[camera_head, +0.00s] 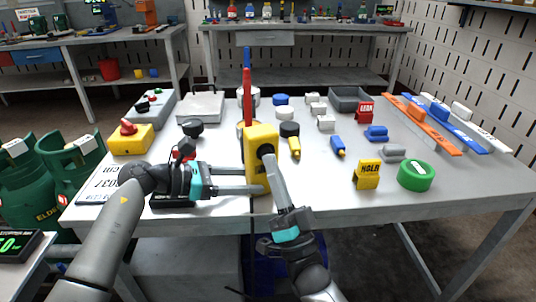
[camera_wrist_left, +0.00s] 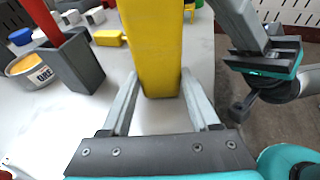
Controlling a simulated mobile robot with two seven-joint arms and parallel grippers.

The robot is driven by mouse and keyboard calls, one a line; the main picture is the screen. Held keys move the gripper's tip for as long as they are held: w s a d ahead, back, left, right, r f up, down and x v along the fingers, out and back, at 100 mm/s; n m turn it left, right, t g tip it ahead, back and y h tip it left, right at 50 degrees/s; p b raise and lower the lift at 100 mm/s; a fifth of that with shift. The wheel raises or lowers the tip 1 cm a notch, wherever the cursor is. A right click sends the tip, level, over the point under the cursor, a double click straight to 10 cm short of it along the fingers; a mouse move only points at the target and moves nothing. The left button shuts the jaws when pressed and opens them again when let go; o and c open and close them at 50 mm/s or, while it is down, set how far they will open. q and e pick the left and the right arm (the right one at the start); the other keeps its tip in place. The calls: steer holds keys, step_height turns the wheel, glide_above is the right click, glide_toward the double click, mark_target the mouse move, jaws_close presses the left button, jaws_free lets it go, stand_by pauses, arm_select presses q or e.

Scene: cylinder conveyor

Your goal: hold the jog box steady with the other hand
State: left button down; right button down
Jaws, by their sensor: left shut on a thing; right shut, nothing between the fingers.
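The yellow jog box (camera_head: 256,140) stands upright over the front part of the bench, with a dark round part on its right face. My left gripper (camera_head: 264,181) comes in from the left and is shut on its lower part. In the left wrist view the yellow box (camera_wrist_left: 156,45) sits between the two fingers (camera_wrist_left: 158,84). My right gripper (camera_head: 268,158) comes up from below, shut and empty, with its fingertips at the dark part. Whether they touch it I cannot tell. The right gripper's base also shows in the left wrist view (camera_wrist_left: 262,68).
A yellow box with a red button (camera_head: 130,139) stands at the left of the bench. A yellow HOLD sign (camera_head: 367,175) and green roll (camera_head: 415,176) stand at the right. A grey holder with a red bar (camera_wrist_left: 72,62) stands close left of my left fingers.

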steer(key=shift+s+d, duration=0.25)
steer(key=shift+s, duration=0.35)
steer(key=shift+s, duration=0.1)
steer(key=s, duration=0.2)
steer(key=s+d, duration=0.1)
steer(key=s, duration=0.1)
steer(key=shift+s+d, duration=0.2)
steer(key=shift+s, duration=0.1)
stand_by(0.8)
arm_select(q)
steer(key=shift+c, duration=0.2)
jaws_free()
steer(key=shift+a, duration=0.1)
steer(key=v, duration=1.2)
